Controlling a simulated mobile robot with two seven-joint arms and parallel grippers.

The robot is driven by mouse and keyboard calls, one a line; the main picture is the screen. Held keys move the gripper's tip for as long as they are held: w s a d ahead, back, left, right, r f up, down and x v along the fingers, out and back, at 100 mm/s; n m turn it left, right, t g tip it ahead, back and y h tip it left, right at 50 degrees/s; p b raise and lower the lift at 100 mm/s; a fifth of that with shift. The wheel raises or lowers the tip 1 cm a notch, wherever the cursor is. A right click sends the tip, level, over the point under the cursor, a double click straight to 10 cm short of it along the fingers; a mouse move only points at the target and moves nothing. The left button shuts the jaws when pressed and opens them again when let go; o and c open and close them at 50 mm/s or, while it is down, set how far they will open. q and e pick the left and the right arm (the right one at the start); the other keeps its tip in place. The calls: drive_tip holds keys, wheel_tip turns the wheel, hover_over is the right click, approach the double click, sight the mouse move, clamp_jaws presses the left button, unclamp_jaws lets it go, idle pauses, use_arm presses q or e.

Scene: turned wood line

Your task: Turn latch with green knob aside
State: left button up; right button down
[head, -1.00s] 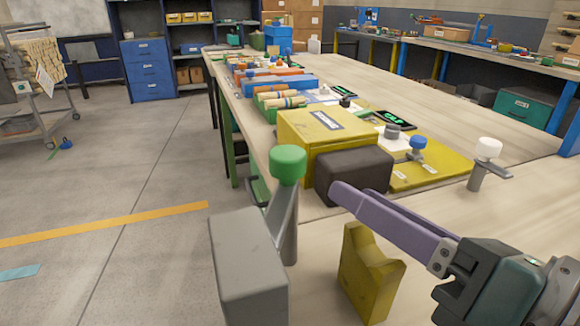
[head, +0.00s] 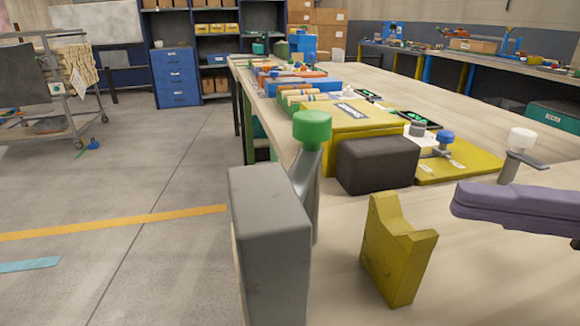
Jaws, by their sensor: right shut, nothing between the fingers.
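The latch has a green knob (head: 312,127) on top of a grey metal post or lever (head: 309,195) near the table's left edge. A large grey block (head: 270,245) stands in front of it and hides its lower left part. My right gripper (head: 458,203), with purple fingers, is at the right edge of the view. Its fingers are shut together with nothing between them. It is well to the right of the green knob and apart from it. My left gripper is not in view.
A yellow notched block (head: 397,260) stands between the latch and my right gripper. Behind are a black block (head: 377,164), a yellow box (head: 350,120), a latch with a blue knob (head: 446,138) and a white knob (head: 521,140) on a post. Open floor lies to the left.

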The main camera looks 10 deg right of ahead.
sight(312, 179)
drive_tip(key=x, duration=1)
drive_tip(key=shift+w+a, duration=0.1)
drive_tip(key=shift+a, duration=0.05)
drive_tip(key=shift+p, duration=0.35)
